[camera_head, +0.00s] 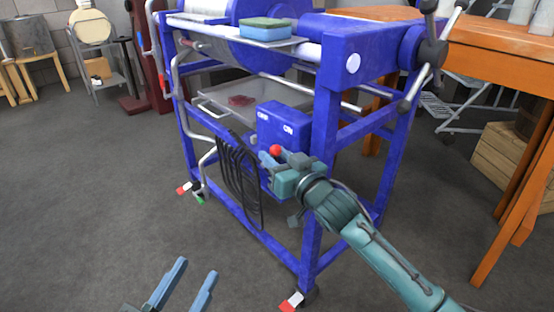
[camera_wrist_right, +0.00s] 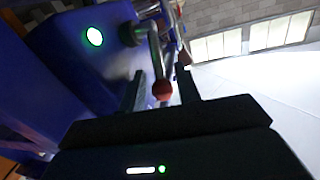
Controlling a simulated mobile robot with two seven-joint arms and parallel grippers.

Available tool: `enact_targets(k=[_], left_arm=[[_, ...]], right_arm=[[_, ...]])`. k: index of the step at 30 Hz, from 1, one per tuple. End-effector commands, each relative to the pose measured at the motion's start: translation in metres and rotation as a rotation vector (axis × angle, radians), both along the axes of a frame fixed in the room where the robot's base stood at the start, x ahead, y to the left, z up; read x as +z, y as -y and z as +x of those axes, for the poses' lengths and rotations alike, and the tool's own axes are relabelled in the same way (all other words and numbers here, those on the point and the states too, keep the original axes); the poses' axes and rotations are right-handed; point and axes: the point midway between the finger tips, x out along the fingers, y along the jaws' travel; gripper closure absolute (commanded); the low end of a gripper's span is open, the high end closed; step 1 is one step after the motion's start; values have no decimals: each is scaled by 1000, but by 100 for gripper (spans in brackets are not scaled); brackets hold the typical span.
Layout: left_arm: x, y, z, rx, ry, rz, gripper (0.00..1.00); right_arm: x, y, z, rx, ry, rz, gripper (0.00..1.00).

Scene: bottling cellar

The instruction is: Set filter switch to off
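The filter is a blue-framed machine (camera_head: 325,85). Its blue switch box (camera_head: 285,122) carries white lettering, OFF on the left and ON on the right. A red ball knob (camera_head: 275,150) shows just below the box. In the right wrist view, the red knob (camera_wrist_right: 162,91) sits at the end of a bent grey lever (camera_wrist_right: 154,50) that comes from the blue box (camera_wrist_right: 70,60). My right gripper (camera_head: 268,162) is at the knob. Its two fingers (camera_wrist_right: 163,88) stand apart on either side of the knob, with gaps visible. My left gripper (camera_head: 190,284) is open and empty, low over the floor.
A coiled black cable (camera_head: 238,180) hangs on the frame left of my right gripper. A blue and green sponge (camera_head: 265,29) lies on top. An orange table (camera_head: 500,45) and a wooden crate (camera_head: 505,160) stand at the right.

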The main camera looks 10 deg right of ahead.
Motion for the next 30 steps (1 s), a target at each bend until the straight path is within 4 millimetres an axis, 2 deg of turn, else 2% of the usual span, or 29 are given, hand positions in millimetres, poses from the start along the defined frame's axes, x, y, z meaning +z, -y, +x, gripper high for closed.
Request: enact_targets(k=[5, 17, 26, 30], left_arm=[[1, 0, 0, -1, 2, -1, 64], [0, 1, 0, -3, 0, 3, 64], [0, 1, 0, -4, 0, 5, 64], [13, 1, 1, 1, 8, 25, 64]], right_arm=[[0, 0, 0, 0, 0, 1, 67], [0, 0, 0, 0, 0, 0, 100], [1, 0, 0, 0, -1, 0, 100], [7, -1, 1, 0, -19, -12, 100]])
